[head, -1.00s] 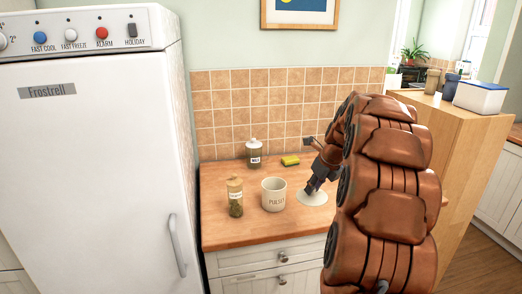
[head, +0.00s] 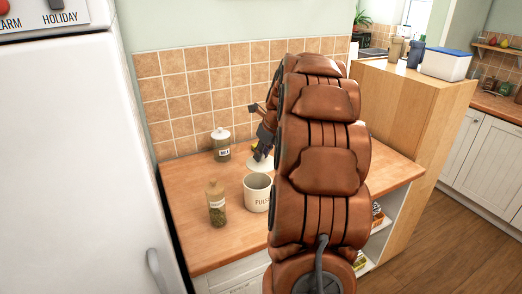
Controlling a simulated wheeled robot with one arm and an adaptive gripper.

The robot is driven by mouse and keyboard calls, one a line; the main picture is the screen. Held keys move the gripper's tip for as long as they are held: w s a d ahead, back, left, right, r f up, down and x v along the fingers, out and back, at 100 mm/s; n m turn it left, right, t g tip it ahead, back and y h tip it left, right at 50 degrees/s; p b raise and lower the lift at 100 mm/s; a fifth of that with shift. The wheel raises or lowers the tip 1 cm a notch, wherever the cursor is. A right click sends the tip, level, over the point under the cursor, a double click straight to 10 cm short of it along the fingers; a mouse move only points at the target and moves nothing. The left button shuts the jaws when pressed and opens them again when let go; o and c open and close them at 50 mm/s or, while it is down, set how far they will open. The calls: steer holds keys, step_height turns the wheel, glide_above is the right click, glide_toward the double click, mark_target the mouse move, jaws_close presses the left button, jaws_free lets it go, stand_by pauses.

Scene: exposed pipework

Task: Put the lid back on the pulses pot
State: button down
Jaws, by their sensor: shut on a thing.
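The pulses pot (head: 256,194) is a cream, open-topped pot marked "PULSES" standing on the wooden worktop; my arm covers part of its right side. The pale round lid (head: 259,165) shows just above and behind the pot's rim in the picture, apart from it. My gripper (head: 261,155) is shut on the lid from above. My arm hides part of the lid and gripper, and I cannot tell exactly how high the lid is above the worktop.
A corked glass jar (head: 217,204) stands left of the pot. A white-lidded jar (head: 221,146) stands behind, near the tiled wall (head: 190,92). The fridge (head: 70,160) bounds the left. The worktop's front left (head: 195,250) is clear.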

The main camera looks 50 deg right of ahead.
mark_target(260, 163)
steer(key=shift+w+a+f, duration=0.25)
steer(key=shift+a+f, duration=0.1)
steer(key=shift+f, duration=0.05)
steer(key=shift+w+a+f+b, duration=0.1)
steer(key=shift+a+f+b, duration=0.05)
steer(key=shift+f+b, duration=1.05)
steer(key=shift+f, duration=1.3)
steer(key=shift+w+p, duration=0.15)
steer(key=shift+p, duration=0.5)
steer(key=shift+f+p, duration=0.2)
steer(key=shift+p, duration=0.5)
stand_by(0.8)
steer(key=c, duration=1)
jaws_free()
steer(key=shift+o, duration=0.7)
steer(key=o, duration=0.4)
steer(key=shift+w, duration=0.1)
